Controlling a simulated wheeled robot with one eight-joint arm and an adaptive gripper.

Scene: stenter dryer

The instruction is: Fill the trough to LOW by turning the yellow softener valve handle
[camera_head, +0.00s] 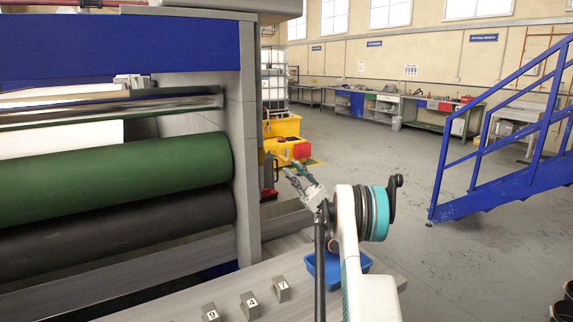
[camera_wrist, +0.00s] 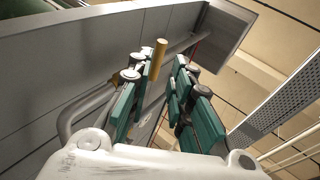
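My gripper (camera_head: 286,172) is open and empty beside the right end of the grey machine frame in the head view. In the wrist view its two teal-padded fingers (camera_wrist: 162,72) are spread apart. A yellow handle (camera_wrist: 155,58) stands between the fingertips in that picture, closer to the left finger. I cannot tell whether they touch. In the head view a small yellow bit (camera_head: 262,157) shows at the frame's edge near the fingers; the valve body is not clear. A trough and its level marks cannot be made out.
A green roller (camera_head: 115,178) and a black roller (camera_head: 120,222) lie left of the arm. Numbered blocks (camera_head: 251,304) stand on the front ledge, with a blue bin (camera_head: 318,277) nearby. A yellow container (camera_head: 283,128) stands behind. Blue stairs (camera_head: 500,185) rise at right; open floor lies between.

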